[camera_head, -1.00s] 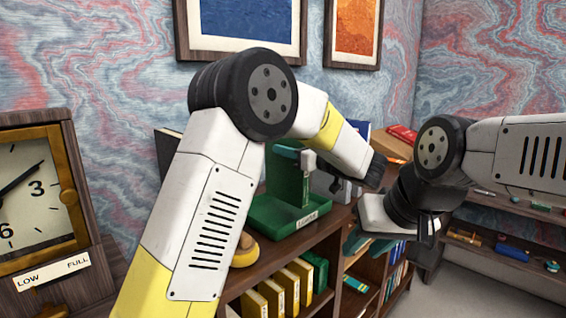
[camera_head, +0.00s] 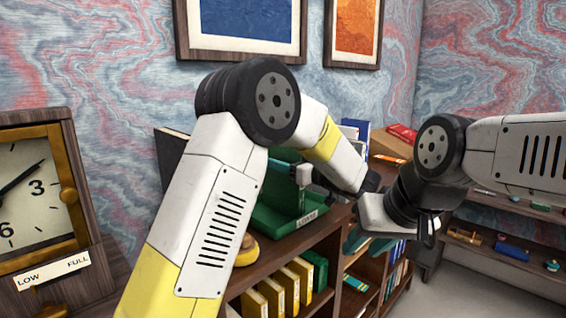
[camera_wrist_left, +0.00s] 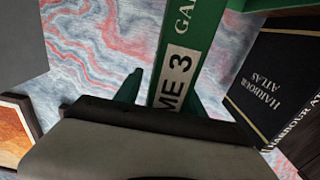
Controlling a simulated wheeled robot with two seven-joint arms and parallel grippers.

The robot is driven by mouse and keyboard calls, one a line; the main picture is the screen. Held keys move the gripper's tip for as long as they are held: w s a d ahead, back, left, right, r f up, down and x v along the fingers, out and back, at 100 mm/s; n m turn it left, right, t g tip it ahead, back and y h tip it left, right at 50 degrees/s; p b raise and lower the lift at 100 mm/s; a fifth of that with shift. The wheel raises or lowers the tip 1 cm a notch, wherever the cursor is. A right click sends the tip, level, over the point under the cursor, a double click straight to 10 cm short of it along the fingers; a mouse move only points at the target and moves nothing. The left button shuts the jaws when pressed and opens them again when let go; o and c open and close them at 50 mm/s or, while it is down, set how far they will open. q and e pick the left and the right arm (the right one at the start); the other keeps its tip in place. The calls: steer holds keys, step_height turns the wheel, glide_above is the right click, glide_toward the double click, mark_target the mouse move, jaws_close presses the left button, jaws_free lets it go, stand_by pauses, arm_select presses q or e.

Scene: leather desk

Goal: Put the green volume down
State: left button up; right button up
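The green volume (camera_wrist_left: 181,55) fills the upper middle of the left wrist view, its spine facing my camera with a white "ME 3" label. My left gripper (camera_head: 304,175) is over the green tray (camera_head: 275,222) on the shelf top in the head view. Its green fingertips (camera_wrist_left: 165,97) stand either side of the spine, with a narrow gap showing on the left, so it looks open. In the head view my left arm and hand hide much of the volume, and its base cannot be seen. My right gripper (camera_head: 357,240) hangs in front of the shelf, its fingers partly hidden.
A black "Harbour Atlas" book (camera_wrist_left: 268,85) stands right of the volume in the wrist view. A round yellow object (camera_head: 246,251) sits left of the tray. A clock (camera_head: 35,195) stands at the left.

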arm_select(q)
steer(key=shift+r, duration=0.25)
steer(key=v, duration=1.2)
